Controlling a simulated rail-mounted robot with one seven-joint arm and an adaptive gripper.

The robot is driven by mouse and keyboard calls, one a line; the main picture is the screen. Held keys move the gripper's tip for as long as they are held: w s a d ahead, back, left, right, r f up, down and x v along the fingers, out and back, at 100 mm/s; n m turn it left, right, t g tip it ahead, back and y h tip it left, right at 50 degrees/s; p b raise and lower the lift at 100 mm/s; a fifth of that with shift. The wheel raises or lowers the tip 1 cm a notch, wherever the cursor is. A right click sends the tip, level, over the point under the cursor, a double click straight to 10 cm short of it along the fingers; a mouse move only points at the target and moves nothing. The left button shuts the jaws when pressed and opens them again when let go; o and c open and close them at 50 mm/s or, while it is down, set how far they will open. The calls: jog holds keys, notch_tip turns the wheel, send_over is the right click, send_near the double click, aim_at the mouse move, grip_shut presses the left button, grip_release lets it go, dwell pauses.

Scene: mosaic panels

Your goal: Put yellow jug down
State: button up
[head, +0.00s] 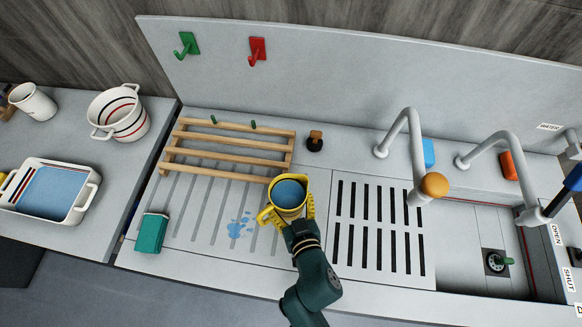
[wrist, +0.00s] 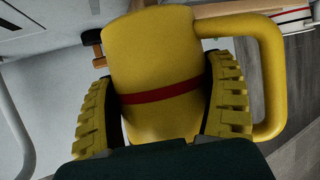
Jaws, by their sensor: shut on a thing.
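The yellow jug (head: 289,213) has blue water inside and stands upright over the right part of the ribbed drainboard (head: 200,250), just in front of the wooden rack. I cannot tell whether its base touches the board. My gripper (head: 288,222) has its yellow ridged fingers on both sides of the jug, shut on its body. In the wrist view the jug (wrist: 150,60) fills the middle, with a red band and its handle to the right; the gripper (wrist: 160,110) fingers press on either side. The jug's base is hidden.
A wooden slatted rack (head: 230,145) stands behind the jug. Left of it are a blue puddle (head: 240,228) and a teal block (head: 152,233). To its right lie a slotted grate (head: 380,228) and a tap (head: 408,130) with an orange knob.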

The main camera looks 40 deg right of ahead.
jog(key=s+d+r+m+g+h, duration=0.2)
jog(key=s+d+h, duration=0.15)
jog(key=d, duration=0.55)
jog(key=s+d+r+m+g+h, duration=0.1)
jog(key=s+d+r+m+h, duration=0.15)
jog(key=s+d, duration=0.45)
jog(key=shift+m+y, duration=0.35)
jog(key=shift+y, duration=0.05)
jog(key=shift+w+d+f+b, duration=0.2)
jog(key=shift+d+f+b, duration=0.25)
jog(key=shift+f, duration=1.2)
jog(key=shift+w+d+f+b, duration=0.3)
jog(key=shift+d+f, duration=0.25)
jog(key=shift+f, duration=1.15)
jog(key=shift+w+d+f+b, duration=0.15)
jog(key=shift+d+f+b, duration=0.35)
jog(key=shift+f, duration=1.15)
jog(key=shift+f, duration=0.15)
jog(key=o, duration=1)
jog(key=shift+f, duration=0.1)
